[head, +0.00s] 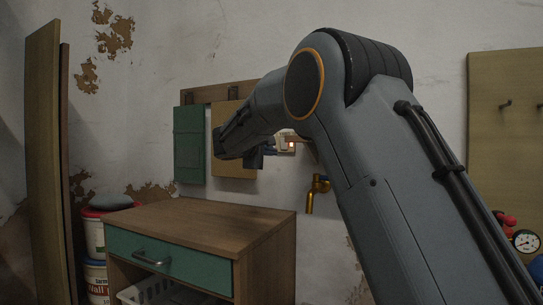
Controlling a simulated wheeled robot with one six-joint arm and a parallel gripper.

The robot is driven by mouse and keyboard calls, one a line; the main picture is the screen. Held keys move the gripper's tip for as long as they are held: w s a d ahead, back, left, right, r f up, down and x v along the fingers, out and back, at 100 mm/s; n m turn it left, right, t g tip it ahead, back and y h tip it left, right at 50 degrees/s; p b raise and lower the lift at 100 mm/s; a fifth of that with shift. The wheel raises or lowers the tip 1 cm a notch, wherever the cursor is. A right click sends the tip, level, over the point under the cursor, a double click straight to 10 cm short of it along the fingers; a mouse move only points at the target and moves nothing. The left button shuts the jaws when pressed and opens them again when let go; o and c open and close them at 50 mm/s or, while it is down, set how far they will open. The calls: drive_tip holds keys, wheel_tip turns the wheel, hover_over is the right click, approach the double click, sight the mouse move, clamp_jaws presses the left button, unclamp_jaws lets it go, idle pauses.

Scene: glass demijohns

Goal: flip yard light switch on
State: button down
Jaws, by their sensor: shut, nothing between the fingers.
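A small fitting with a glowing orange spot (291,145) is on the wall just left of my upper arm. It may be the yard light switch; the arm partly covers it, and I cannot make out its lever or position. My arm bends down toward the wall, and my gripper (269,151) shows small beyond the wrist, just left of the glowing fitting. It is shut and empty. Its fingertips are hard to make out, and I cannot tell whether they touch the fitting.
Below is a wooden cabinet (200,220) with a green drawer (190,262). A brass tap (317,193) is right of it. Paint buckets (94,235) and tall planks (43,150) stand left. A pegboard (505,140) is right.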

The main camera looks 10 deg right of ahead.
drive_tip(key=s+a+f, duration=0.1)
drive_tip(key=s+a, duration=0.4)
drive_tip(key=s, duration=0.2)
drive_tip(key=shift+s+p, duration=0.15)
drive_tip(key=shift+p, duration=0.2)
drive_tip(key=shift+f, duration=0.1)
